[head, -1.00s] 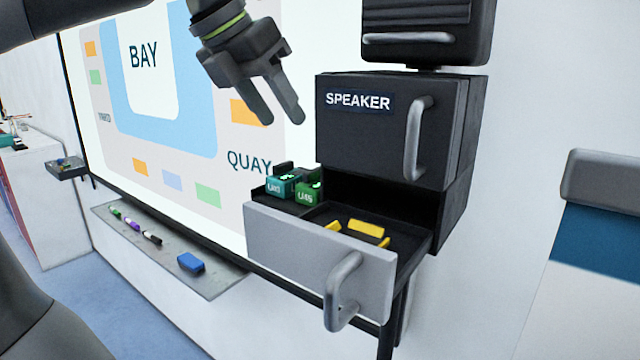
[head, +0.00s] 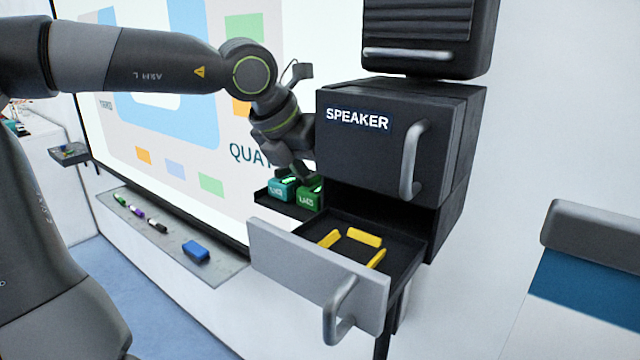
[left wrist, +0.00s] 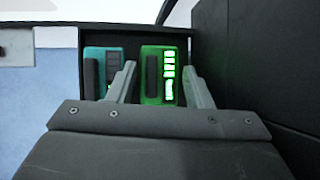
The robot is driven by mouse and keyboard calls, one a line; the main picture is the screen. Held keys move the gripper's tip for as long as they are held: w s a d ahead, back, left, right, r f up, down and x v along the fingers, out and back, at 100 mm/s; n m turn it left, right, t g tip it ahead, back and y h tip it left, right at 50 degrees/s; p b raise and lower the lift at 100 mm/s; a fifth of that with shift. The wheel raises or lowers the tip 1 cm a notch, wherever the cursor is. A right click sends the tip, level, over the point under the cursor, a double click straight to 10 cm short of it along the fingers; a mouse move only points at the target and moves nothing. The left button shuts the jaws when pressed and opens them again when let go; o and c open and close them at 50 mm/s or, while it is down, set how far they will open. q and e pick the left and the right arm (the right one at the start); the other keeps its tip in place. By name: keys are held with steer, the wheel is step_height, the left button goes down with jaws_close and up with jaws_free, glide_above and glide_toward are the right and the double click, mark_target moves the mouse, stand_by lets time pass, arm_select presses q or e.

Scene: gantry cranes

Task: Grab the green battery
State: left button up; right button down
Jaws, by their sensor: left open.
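The green battery (head: 309,196) stands upright in a dark tray beside the drawer unit, with a teal battery (head: 281,189) to its left. In the left wrist view, the green battery (left wrist: 152,80) shows lit green bars on its top. My left gripper (left wrist: 160,70) is open, with one finger on each side of the green battery. The left finger lies between it and the teal battery (left wrist: 95,75). In the head view, my left gripper (head: 298,168) reaches down over the batteries and partly hides their tops. Contact cannot be told. My right gripper is not in view.
A black cabinet marked SPEAKER (head: 400,130) stands close to the right of my left gripper. Below it, an open drawer (head: 315,268) with a grey front holds yellow pieces (head: 364,238). A whiteboard ledge (head: 222,268) with pens and a blue eraser (head: 195,251) is at left.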

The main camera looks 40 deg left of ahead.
arm_select(q)
steer(key=shift+s, duration=0.1)
steer(key=c, duration=0.8)
steer(key=shift+o, duration=0.2)
